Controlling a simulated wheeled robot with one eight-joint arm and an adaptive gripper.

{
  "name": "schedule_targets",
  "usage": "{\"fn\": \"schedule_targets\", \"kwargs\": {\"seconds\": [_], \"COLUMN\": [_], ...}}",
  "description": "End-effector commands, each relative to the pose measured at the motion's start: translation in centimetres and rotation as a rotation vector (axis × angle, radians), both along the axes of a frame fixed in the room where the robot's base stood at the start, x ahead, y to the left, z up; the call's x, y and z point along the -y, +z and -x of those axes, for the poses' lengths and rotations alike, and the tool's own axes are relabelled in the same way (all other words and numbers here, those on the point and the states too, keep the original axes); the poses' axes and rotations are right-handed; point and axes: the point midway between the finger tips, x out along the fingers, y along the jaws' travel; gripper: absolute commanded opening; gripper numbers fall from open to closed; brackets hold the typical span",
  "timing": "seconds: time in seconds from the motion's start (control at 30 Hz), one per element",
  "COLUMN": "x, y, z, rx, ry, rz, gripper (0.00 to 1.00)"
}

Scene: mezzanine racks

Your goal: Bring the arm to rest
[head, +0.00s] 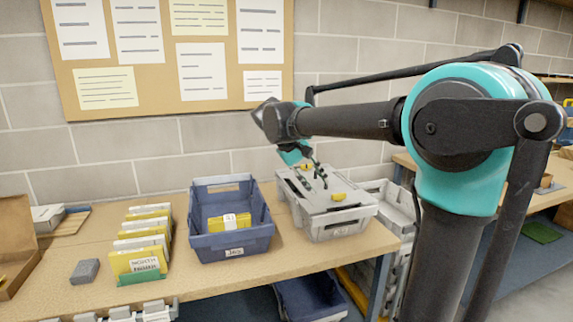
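My arm reaches in from the right, its dark forearm stretched leftward above the bench. My gripper (318,180) hangs from the wrist, pointing down over the grey crate (340,229) on the right part of the bench. The gripper's dark fingers are small here and overlap the crate's grey top, so I cannot tell whether they are open or shut, touching the crate or holding anything. Small yellow patches show by the fingers and on the crate's top.
A blue crate (231,246) holding a yellow-and-white box (229,222) stands left of the grey crate. Further left are a row of yellow and white packets (139,262), a grey block (85,271) and an open cardboard box (16,235). A pinboard (150,73) hangs behind.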

Motion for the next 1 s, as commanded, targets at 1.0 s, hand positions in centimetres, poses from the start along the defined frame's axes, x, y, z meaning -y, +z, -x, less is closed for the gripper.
{"fn": "schedule_targets", "kwargs": {"seconds": [1.0], "x": [10.3], "y": [-24.1], "z": [15.8], "rx": [0.179], "ry": [-0.149], "rz": [-0.531], "gripper": [0.33]}}
